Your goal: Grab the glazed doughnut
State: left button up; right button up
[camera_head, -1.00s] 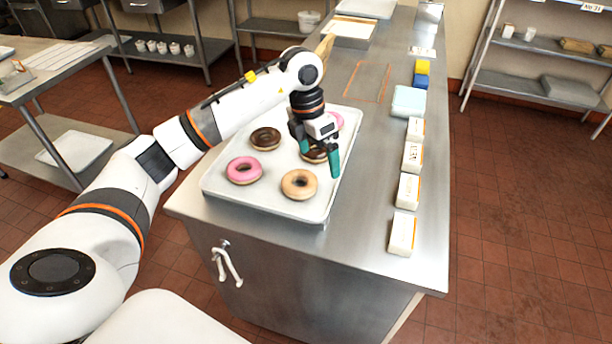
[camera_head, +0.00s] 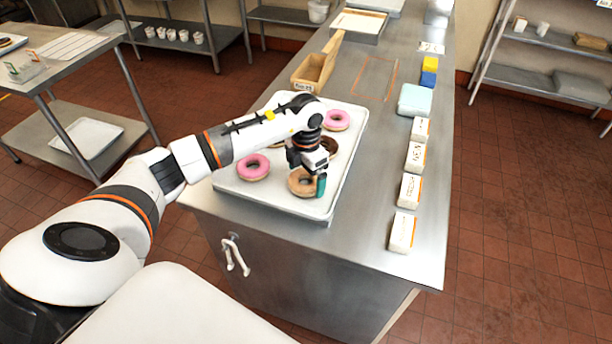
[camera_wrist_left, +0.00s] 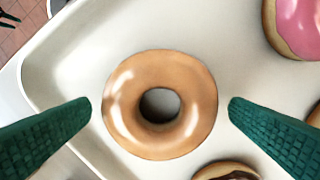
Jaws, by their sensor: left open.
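The glazed doughnut (camera_head: 301,187) is a tan, shiny ring lying flat near the front of a white tray (camera_head: 262,201). It shows whole in the left wrist view (camera_wrist_left: 160,68), with its hole in the middle. My left gripper (camera_head: 308,181) is over it in the head view and hides part of it. In the left wrist view, the green fingertips (camera_wrist_left: 160,106) are spread wide, one on each side of the doughnut, with nothing between them that I can see held. I cannot tell the height of the fingers above the tray. My right gripper is not in view.
Pink doughnuts (camera_head: 253,167) (camera_head: 336,120) and dark chocolate ones (camera_head: 329,146) share the tray, close to the glazed one. Several small labelled blocks (camera_head: 403,231) line the counter's right side. A wooden box (camera_head: 314,72) stands behind the tray.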

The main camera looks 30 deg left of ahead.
pick_arm(q)
jog(key=shift+f, duration=0.65)
jog(key=c, duration=0.9)
